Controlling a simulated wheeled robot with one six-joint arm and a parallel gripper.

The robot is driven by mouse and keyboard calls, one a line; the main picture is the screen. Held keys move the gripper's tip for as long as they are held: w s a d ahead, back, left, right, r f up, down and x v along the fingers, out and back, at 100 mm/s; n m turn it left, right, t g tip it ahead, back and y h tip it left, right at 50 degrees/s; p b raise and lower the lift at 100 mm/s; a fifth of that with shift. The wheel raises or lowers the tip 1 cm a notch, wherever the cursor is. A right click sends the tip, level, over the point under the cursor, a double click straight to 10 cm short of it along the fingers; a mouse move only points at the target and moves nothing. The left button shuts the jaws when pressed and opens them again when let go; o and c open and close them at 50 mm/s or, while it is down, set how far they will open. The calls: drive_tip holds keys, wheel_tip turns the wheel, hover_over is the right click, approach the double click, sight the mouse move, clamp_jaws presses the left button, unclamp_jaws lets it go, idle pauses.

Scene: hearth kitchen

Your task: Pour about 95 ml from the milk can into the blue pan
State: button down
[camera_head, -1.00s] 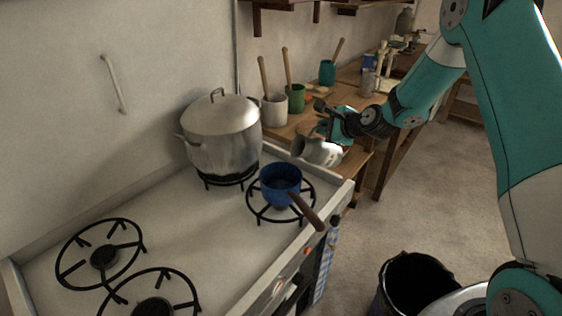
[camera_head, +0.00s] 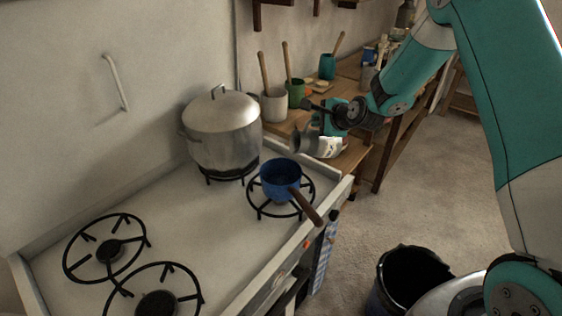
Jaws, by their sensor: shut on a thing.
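The blue pan (camera_head: 279,184) sits upright on the right front burner, its brown handle pointing to the lower right. The milk can (camera_head: 309,146) is grey metal with a pale patch on its side. It is tilted onto its side above the stove's far right edge, its mouth towards the left, up and behind the pan. My gripper (camera_head: 319,122) is shut on the milk can; the fingers are partly hidden. I cannot see any milk stream or the milk level in the pan.
A large lidded pot (camera_head: 222,130) stands on the back burner left of the pan. Utensil crocks (camera_head: 274,106) stand on the wooden counter behind. Two empty burners (camera_head: 106,247) are at the front left. A black bin (camera_head: 410,276) is on the floor at right.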

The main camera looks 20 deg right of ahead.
sight(310, 120)
drive_tip(key=shift+s+a+r+n+h+p, duration=0.1)
drive_tip(key=shift+a+r+n+h+p, duration=0.15)
drive_tip(key=shift+a, duration=0.25)
drive_tip(key=shift+w+a+r+n+h+p, duration=0.1)
drive_tip(key=shift+a+r+p, duration=0.1)
drive_tip(key=shift+a+p, duration=0.25)
drive_tip(key=shift+s+a+r+n+h+p, duration=0.1)
drive_tip(key=shift+a+r+n+h+p, duration=0.1)
drive_tip(key=shift+a, duration=0.4)
drive_tip(key=shift+s+a+r+n+h, duration=0.1)
drive_tip(key=shift+a+r+n+h, duration=0.35)
drive_tip(key=shift+a+h, duration=0.3)
idle(1.4)
